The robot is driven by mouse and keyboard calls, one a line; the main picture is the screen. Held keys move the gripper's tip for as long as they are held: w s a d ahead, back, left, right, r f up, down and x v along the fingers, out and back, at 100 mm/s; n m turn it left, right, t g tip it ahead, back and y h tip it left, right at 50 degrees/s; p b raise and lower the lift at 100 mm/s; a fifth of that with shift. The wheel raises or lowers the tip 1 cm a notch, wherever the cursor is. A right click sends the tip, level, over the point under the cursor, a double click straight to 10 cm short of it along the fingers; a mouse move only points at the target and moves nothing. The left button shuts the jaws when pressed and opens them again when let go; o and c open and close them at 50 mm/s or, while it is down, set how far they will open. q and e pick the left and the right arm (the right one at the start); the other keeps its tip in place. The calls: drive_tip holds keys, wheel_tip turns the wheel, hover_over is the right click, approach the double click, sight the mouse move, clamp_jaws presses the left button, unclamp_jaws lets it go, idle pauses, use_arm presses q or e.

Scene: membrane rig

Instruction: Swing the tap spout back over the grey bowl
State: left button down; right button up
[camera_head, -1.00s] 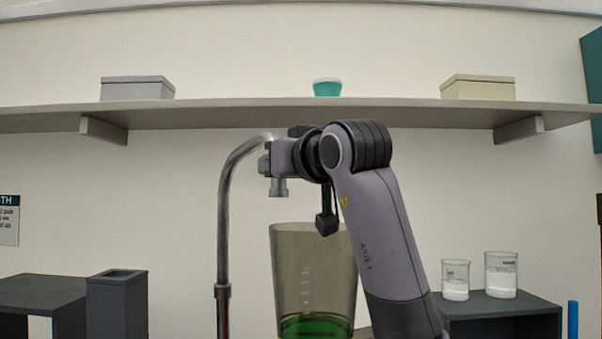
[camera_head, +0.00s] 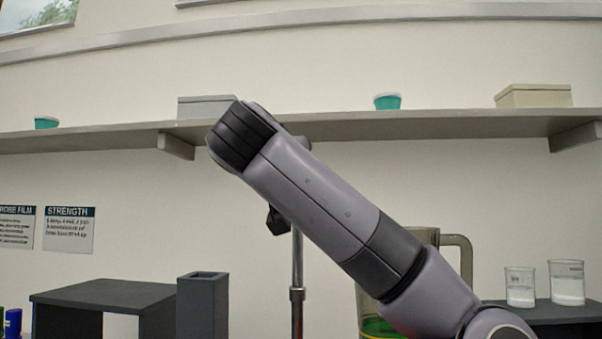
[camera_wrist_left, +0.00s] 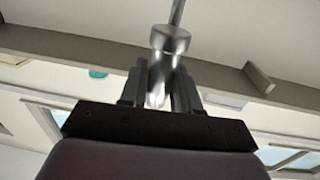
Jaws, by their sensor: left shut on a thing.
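The tap's metal pipe (camera_head: 297,250) stands upright with a collar in the head view; its top and the spout are hidden behind my left arm. In the left wrist view, the silver spout end (camera_wrist_left: 170,40) with its wide nozzle lies between the fingers of my left gripper (camera_wrist_left: 158,88). The gripper is shut on the spout, with a dark finger on each side. In the head view this gripper is hidden behind its own arm. I see no grey bowl in either view. My right gripper is not in view.
A tinted jug (camera_head: 430,238) with green liquid stands right of the pipe, partly behind my arm. A dark square bin (camera_head: 203,310) and a dark stand (camera_head: 105,292) are at left. Two beakers (camera_head: 566,283) are at right. A wall shelf (camera_head: 350,128) runs behind.

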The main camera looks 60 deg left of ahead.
use_arm(q)
drive_tip(key=shift+s+a, duration=0.35)
drive_tip(key=shift+s, duration=0.2)
drive_tip(key=shift+r, duration=0.1)
drive_tip(key=c, duration=0.9)
unclamp_jaws()
drive_tip(key=shift+a, duration=0.1)
drive_tip(key=shift+c, duration=0.2)
drive_tip(key=b+v, duration=0.1)
drive_tip(key=v, duration=0.6)
drive_tip(key=shift+b, duration=0.4)
